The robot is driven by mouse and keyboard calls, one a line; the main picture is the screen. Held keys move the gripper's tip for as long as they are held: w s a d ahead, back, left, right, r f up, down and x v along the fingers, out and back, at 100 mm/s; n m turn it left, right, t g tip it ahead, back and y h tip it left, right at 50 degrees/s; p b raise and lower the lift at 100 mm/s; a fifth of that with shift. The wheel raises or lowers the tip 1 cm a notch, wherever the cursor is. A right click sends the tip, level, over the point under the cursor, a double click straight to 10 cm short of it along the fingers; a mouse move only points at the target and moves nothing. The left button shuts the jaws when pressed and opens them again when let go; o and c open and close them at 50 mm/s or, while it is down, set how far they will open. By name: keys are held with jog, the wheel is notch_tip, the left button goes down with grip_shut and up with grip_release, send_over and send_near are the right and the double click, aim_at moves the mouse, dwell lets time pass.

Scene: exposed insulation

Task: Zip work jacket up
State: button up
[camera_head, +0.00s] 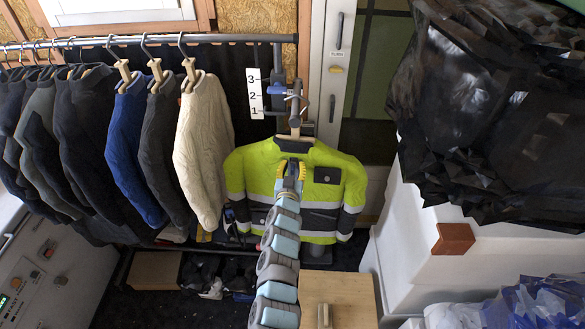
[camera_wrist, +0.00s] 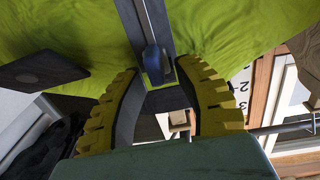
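The work jacket (camera_head: 262,170) is bright yellow-green with grey reflective bands and dark patches. It hangs facing me on a stand; my arm covers part of its front. My gripper (camera_head: 290,172) is at the upper chest, near the collar. In the wrist view its yellow ribbed fingers (camera_wrist: 157,72) are apart, one on each side of a small blue-grey zip slider (camera_wrist: 153,64). A dark grey zip strip (camera_wrist: 146,25) runs from the slider to the top of that view. Gaps show between slider and fingertips. In the head view my gripper hides the slider.
A rail (camera_head: 230,39) with several hanging garments stands left of the jacket, the cream sweater (camera_head: 204,145) closest. A wooden box (camera_head: 338,290) is in front, right of my arm. A white block (camera_head: 425,225) and black plastic sheeting (camera_head: 480,110) fill the right side.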

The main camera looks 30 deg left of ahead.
aim_at(292, 170)
jog(key=shift+s+f, duration=0.1)
jog(key=shift+f, duration=0.05)
jog(key=shift+s, duration=0.15)
jog(key=shift+s+d, duration=0.2)
jog(key=shift+s, duration=0.5)
jog(key=shift+v, duration=1.5)
jog(key=v, duration=0.7)
jog(key=shift+d, duration=0.2)
jog(key=shift+d, duration=0.1)
